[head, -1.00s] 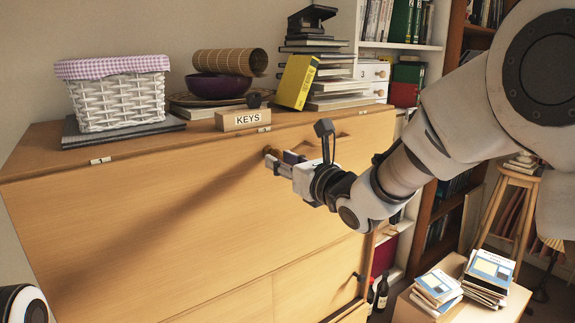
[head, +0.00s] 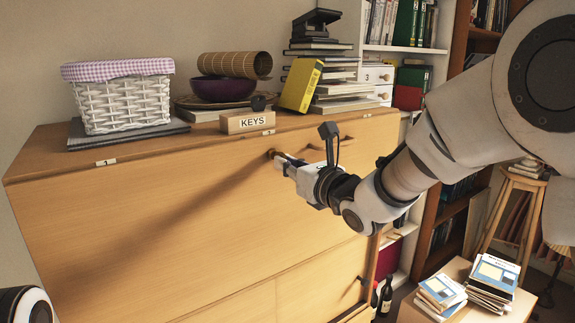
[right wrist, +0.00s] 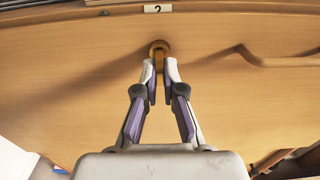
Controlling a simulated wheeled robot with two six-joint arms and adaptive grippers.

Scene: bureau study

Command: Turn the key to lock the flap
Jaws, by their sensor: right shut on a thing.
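The flap (head: 120,220) of the wooden bureau is a broad panel standing closed. A round brass-coloured lock piece (right wrist: 159,46) sits near its top edge, under the label "2"; it also shows in the head view (head: 271,153). My right gripper (right wrist: 160,72) is at this piece, its fingertips close together just in front of it; in the head view the gripper (head: 282,161) reaches it from the right. It is shut on the key, which is mostly hidden between the fingertips, so its angle cannot be told. My left gripper is out of view.
A wooden handle (right wrist: 275,60) sticks out right of the lock. On the bureau top stand a KEYS block (head: 247,121), a white basket (head: 122,103), a purple bowl (head: 220,88) and stacked books (head: 325,88). Book piles (head: 492,280) lie on a low box at the lower right.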

